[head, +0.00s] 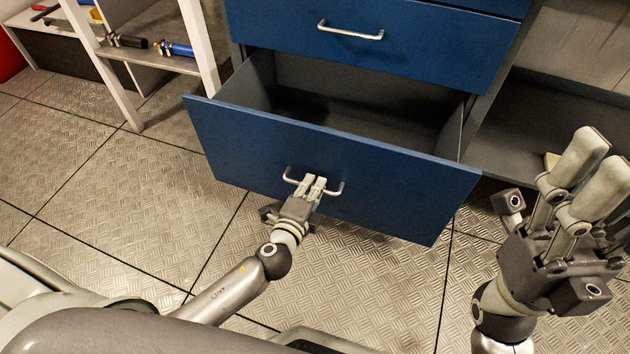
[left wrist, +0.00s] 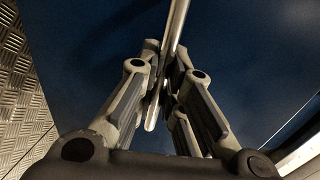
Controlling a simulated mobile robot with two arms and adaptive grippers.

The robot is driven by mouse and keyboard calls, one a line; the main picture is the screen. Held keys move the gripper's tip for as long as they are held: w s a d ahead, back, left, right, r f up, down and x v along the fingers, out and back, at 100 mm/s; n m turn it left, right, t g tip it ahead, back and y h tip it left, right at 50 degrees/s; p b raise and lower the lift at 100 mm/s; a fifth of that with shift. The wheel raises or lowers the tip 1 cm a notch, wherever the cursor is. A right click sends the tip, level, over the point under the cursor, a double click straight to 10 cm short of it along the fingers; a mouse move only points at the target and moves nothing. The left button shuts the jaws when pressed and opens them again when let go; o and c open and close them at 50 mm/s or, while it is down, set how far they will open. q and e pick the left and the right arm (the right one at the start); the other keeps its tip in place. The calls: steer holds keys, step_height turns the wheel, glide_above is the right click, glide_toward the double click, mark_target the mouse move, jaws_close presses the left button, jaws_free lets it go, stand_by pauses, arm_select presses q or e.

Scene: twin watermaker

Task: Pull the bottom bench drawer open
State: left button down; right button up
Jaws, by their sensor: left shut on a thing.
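The bottom bench drawer (head: 390,190) has a blue front and stands well out from the bench; its grey inside looks empty. Its silver bar handle (head: 335,190) is on the front. My left gripper (head: 314,183) is shut on this handle. In the left wrist view the handle (left wrist: 175,32) runs between the fingers of my left gripper (left wrist: 163,85), against the blue drawer front (left wrist: 250,60). My right gripper (head: 588,178) is raised at the right, away from the drawer, with its two fingers apart and nothing seen between them.
A shut blue drawer (head: 420,50) with its own handle (head: 350,32) is above. A shelf (head: 150,55) with a black and a blue tool stands at the left. The patterned metal floor (head: 110,190) is clear at the left of the drawer.

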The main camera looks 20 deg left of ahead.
stand_by(0.3)
arm_select(q)
steer(key=c, duration=1.5)
jaws_free()
steer(key=v, duration=1.2)
